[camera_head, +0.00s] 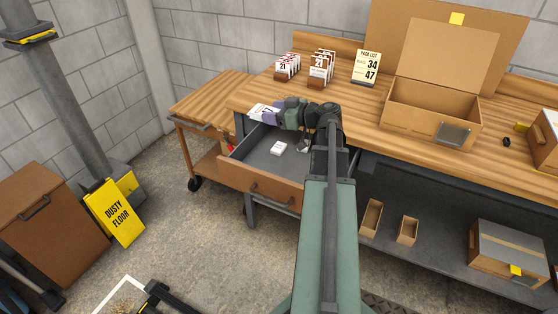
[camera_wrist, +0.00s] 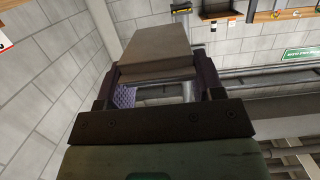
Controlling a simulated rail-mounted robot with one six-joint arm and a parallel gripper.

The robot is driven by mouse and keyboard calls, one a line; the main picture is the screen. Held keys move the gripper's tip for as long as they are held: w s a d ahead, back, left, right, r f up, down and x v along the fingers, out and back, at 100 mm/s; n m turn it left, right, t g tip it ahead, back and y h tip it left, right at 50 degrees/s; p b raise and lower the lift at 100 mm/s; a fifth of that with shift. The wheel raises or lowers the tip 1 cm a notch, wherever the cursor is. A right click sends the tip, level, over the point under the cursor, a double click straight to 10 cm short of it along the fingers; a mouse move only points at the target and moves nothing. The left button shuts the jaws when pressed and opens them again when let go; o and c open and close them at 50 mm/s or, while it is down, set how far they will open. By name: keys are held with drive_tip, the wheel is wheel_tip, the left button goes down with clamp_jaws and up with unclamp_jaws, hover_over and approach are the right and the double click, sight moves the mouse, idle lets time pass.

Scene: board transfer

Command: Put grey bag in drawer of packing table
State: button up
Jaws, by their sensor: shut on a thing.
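My gripper (camera_head: 272,117) is shut on the grey bag (camera_head: 261,111), which shows a white label with a 7 in the head view. It is held at the table's front edge, above the back left of the open drawer (camera_head: 262,183). In the wrist view the bag (camera_wrist: 157,45) is a plain grey-brown block between the purple finger pads of my gripper (camera_wrist: 155,90). The packing table (camera_head: 375,125) has a wooden top. My arm hides the right part of the drawer. A small white item (camera_head: 278,148) lies on the drawer floor.
An open carton (camera_head: 430,113) stands to the right. A wooden cart (camera_head: 212,92) is at the left. Most of the drawer's visible floor is clear.

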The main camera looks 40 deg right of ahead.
wheel_tip(320, 180, down, 15)
drive_tip(key=b, duration=1.2)
drive_tip(key=shift+a, duration=0.1)
drive_tip(key=o, duration=1)
drive_tip(key=shift+r, duration=0.1)
drive_tip(key=shift+r, duration=0.2)
drive_tip(key=p+v, duration=0.1)
drive_tip(key=v, duration=0.3)
drive_tip(key=p+v, duration=0.1)
drive_tip(key=v, duration=0.3)
drive_tip(key=p+v, duration=0.1)
drive_tip(key=v, duration=0.3)
drive_tip(key=shift+r, duration=0.4)
